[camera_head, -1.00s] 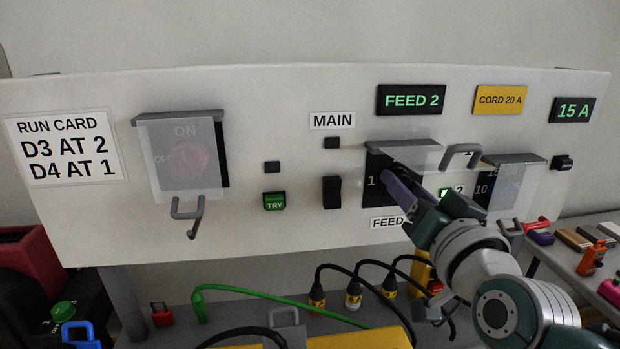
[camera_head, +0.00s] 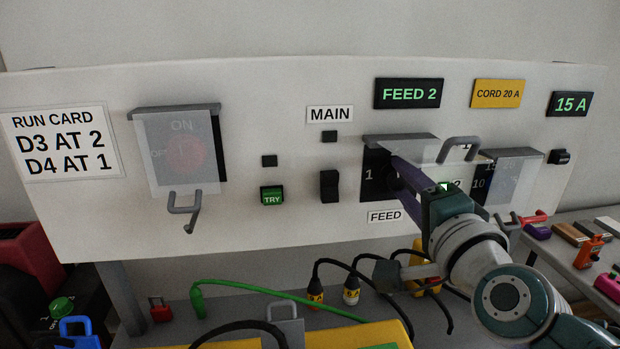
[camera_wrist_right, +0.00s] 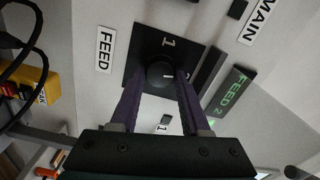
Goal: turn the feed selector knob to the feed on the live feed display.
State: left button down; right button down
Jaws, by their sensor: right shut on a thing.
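The live feed display (camera_head: 407,94) reads FEED 2 in green. In the right wrist view the fingers are shut on the sides of the round black feed selector knob (camera_wrist_right: 160,73). A short pale mark shows on the knob's face, but I cannot tell which number it points to. My left gripper is out of view.
Another covered selector (camera_head: 512,180) sits close to the right. The MAIN switch (camera_head: 329,186) is to the left. Cables and plugs (camera_head: 351,291) lie below the panel.

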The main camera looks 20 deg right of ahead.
jog(key=shift+m, duration=1.2)
jog(key=shift+c, duration=1.9)
grip_release()
jog(key=v, duration=1)
jog(key=shift+b, duration=0.45)
